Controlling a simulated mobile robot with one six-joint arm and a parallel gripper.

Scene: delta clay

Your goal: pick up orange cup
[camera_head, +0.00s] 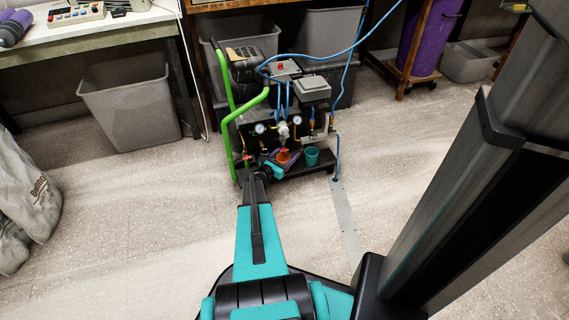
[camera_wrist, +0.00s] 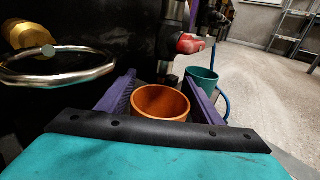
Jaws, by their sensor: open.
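The orange cup (camera_wrist: 161,103) stands upright between the two purple fingers of my gripper (camera_wrist: 160,90) in the wrist view. The fingers are apart, with a finger on each side of the cup. A gap shows on the left side; contact on the right cannot be told. The cup's lower part is hidden behind the gripper's dark front edge. In the head view, the orange cup (camera_head: 284,156) shows small at my gripper (camera_head: 280,163), at the front of a black cart's low shelf.
A teal cup (camera_head: 312,156) stands just right of the orange cup; it also shows in the wrist view (camera_wrist: 202,77). The black cart (camera_head: 320,167) carries gauges, hoses and a green handle (camera_head: 228,130). A metal ring (camera_wrist: 58,68) and red knob (camera_wrist: 190,44) are close by. The floor right is clear.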

